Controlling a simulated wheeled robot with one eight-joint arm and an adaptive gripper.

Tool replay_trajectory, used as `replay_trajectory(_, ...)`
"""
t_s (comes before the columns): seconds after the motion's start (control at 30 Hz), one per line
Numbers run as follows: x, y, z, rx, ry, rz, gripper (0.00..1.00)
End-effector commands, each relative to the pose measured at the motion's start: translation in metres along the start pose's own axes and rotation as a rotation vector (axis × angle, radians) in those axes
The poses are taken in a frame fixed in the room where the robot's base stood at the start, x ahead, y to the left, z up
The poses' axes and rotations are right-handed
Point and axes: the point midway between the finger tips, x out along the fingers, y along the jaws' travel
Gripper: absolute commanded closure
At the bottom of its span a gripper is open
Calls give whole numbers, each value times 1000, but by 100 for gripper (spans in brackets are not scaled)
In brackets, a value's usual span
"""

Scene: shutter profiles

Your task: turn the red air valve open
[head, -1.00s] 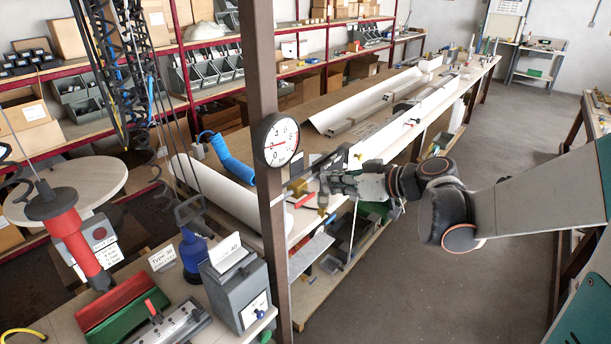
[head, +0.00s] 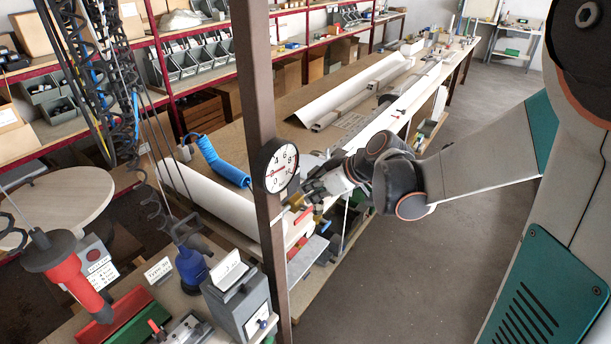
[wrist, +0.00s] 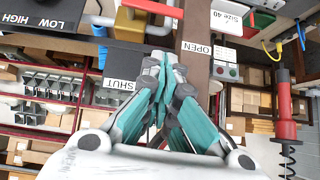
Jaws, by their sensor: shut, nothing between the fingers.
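The red valve handle (wrist: 152,8) shows as a bar at the top edge of the wrist view, with the brass valve body (wrist: 129,24) beside it. In the head view the red handle (head: 303,214) sits at the brown post, just below the gauge. An OPEN label (wrist: 196,47) is on the post and a SHUT label (wrist: 118,85) is lower left of it in the wrist view. My gripper (wrist: 158,58) is shut and empty, its tips below the handle in the picture. Whether it touches the handle I cannot tell. In the head view my gripper (head: 311,190) is beside the valve.
The brown post (head: 262,110) carries a round pressure gauge (head: 275,166). A long workbench (head: 345,150) with white profiles runs back behind the valve. A grey box (head: 238,300) stands at front left. Open floor (head: 400,275) lies right of the bench.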

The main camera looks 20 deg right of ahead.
Motion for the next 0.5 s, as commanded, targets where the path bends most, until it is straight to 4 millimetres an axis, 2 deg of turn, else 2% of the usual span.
replay_trajectory(0.27,44,0,0,-1,1,-1,100)
replay_trajectory(0.5,62,0,21,1,1,0,100)
